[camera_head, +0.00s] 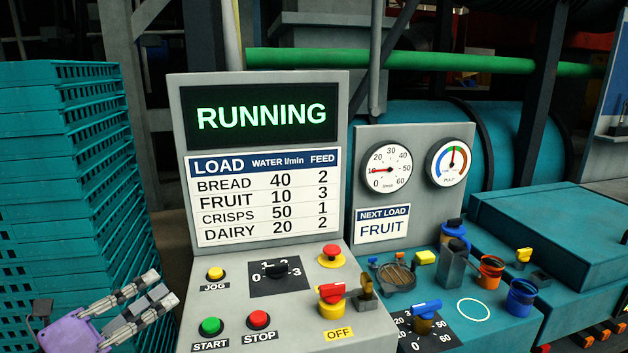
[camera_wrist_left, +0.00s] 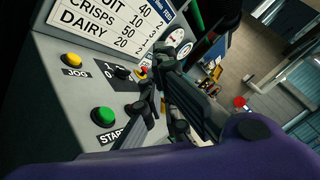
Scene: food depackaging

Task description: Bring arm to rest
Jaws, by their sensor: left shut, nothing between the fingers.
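My left gripper (camera_head: 160,288) is at the lower left in the head view, its grey fingers pointing right toward the control panel (camera_head: 240,270). It is shut and empty, left of the green START button (camera_head: 211,326) and apart from it as far as I can tell. In the left wrist view its dark fingers (camera_wrist_left: 155,105) cross in front of the panel, with the START button (camera_wrist_left: 103,116) and yellow JOG button (camera_wrist_left: 73,60) to their left. The purple wrist housing fills the bottom of that view. My right gripper is not in view.
The display (camera_head: 261,116) reads RUNNING. A stack of teal crates (camera_head: 65,170) stands close on the left. The red STOP button (camera_head: 258,319), black feed knob (camera_head: 281,270), red-handled switch (camera_head: 331,294) and blue-handled valve (camera_head: 425,306) stick up. Small cups (camera_head: 490,270) stand at the right.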

